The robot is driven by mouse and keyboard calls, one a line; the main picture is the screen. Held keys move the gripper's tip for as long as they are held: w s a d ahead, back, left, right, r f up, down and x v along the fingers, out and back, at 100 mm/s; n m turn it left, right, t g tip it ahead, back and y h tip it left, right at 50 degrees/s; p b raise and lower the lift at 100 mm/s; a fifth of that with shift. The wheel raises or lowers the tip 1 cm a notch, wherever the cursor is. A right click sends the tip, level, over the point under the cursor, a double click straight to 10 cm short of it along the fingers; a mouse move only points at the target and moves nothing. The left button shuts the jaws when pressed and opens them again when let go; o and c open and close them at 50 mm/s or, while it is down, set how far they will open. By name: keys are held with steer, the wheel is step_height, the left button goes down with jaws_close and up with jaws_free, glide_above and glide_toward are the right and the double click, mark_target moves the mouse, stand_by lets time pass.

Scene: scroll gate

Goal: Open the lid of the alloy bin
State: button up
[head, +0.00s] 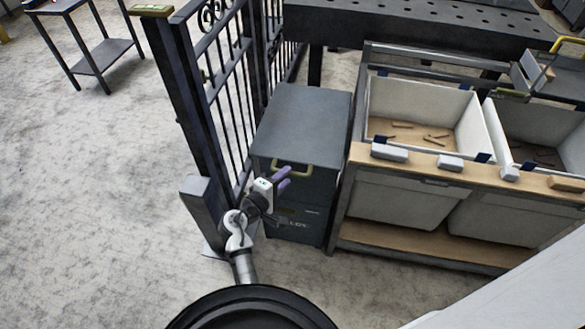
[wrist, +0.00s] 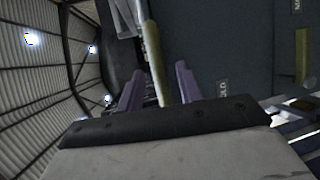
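The alloy bin (head: 303,195) is a dark grey box with a partly hidden label low on its front. Its flat lid (head: 305,112) is down. A brass bar handle (head: 292,172) sits at the lid's front edge; it also shows in the wrist view (wrist: 153,60). My gripper (head: 283,180) is in front of the bin at the handle's height, its purple fingers pointing at it. In the wrist view my gripper (wrist: 158,88) has its fingers apart, with the handle bar between them and a gap on both sides. Contact with the handle cannot be told.
A black scroll gate (head: 228,85) stands close on the bin's left. A wooden-topped rack (head: 460,170) with white bins (head: 425,105) stands on its right. A dark perforated table (head: 420,28) is behind. Open floor (head: 90,180) lies to the left.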

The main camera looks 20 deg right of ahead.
steer(key=x, duration=0.5)
steer(key=shift+f, duration=0.15)
jaws_close()
